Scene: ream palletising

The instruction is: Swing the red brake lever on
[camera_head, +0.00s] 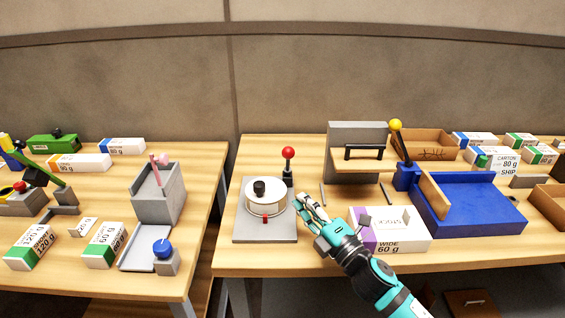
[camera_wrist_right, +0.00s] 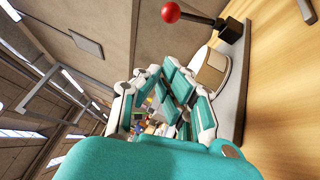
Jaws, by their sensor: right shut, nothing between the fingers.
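The red brake lever (camera_head: 288,154) has a red ball on a short dark stem and stands upright at the back right of a grey base plate (camera_head: 262,238). In the right wrist view its red ball (camera_wrist_right: 171,12) and dark stem show at the top. A white round drum (camera_head: 265,196) with a black knob sits on the plate beside the lever. My right gripper (camera_head: 305,202) is shut and empty. It is at the plate's right edge, in front of the lever and apart from it. My left gripper is not in view.
A white ream labelled WIDE 60 g (camera_head: 405,238) lies right of my right gripper. A grey press with a black handle (camera_head: 358,135) stands behind. A blue tray (camera_head: 475,215) with a yellow-ball lever (camera_head: 396,125) is further right. A gap separates the left table (camera_head: 205,225).

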